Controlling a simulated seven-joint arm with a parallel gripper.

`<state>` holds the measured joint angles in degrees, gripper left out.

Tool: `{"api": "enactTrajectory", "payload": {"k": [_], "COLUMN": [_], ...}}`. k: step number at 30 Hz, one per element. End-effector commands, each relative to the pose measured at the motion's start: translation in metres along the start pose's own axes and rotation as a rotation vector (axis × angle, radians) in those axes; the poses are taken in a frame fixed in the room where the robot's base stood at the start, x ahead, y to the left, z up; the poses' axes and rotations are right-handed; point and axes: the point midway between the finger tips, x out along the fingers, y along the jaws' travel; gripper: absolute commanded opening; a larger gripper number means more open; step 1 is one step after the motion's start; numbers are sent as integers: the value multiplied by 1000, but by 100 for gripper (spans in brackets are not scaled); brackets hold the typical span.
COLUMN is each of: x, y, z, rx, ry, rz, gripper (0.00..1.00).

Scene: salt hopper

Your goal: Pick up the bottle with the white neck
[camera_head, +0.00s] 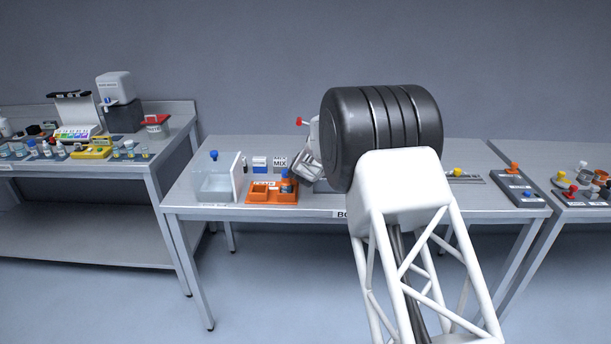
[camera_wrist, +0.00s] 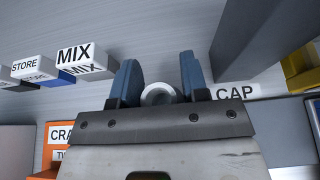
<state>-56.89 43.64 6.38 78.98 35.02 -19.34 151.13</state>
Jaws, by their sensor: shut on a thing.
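My gripper (camera_wrist: 158,75) shows in the wrist view with its two blue-grey fingers on either side of a round white ring. The ring is the top of the bottle with the white neck (camera_wrist: 160,93), seen from above, and the fingers are shut on it. The bottle's body is hidden below the ring and behind the gripper's front plate. In the head view my gripper (camera_head: 307,166) is partly hidden by my dark arm link, over the middle table. I cannot make out the held bottle there.
An orange tray (camera_head: 262,200) with a blue-capped item stands left of my gripper. A clear box (camera_head: 214,188) is farther left. MIX (camera_wrist: 75,55) and STORE (camera_wrist: 31,68) blocks and a CAP label (camera_wrist: 235,92) lie around the gripper. A yellow piece (camera_wrist: 298,65) is at right.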

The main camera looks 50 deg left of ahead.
Motion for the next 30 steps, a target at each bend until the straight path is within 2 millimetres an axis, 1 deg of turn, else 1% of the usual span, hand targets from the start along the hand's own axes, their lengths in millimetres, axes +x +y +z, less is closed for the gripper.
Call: {"api": "enactTrajectory", "payload": {"k": [11, 17, 20, 25, 26, 30], "x": [0, -3, -6, -14, -15, -26], "y": [0, 0, 0, 0, 0, -2], "z": [1, 8, 15, 34, 35, 29], "rx": [0, -1, 1, 1, 0, -1], "ry": [0, -1, -2, -2, -1, 0], "rz": [0, 0, 0, 0, 0, -1], "gripper": [18, 18, 18, 18, 18, 18]}}
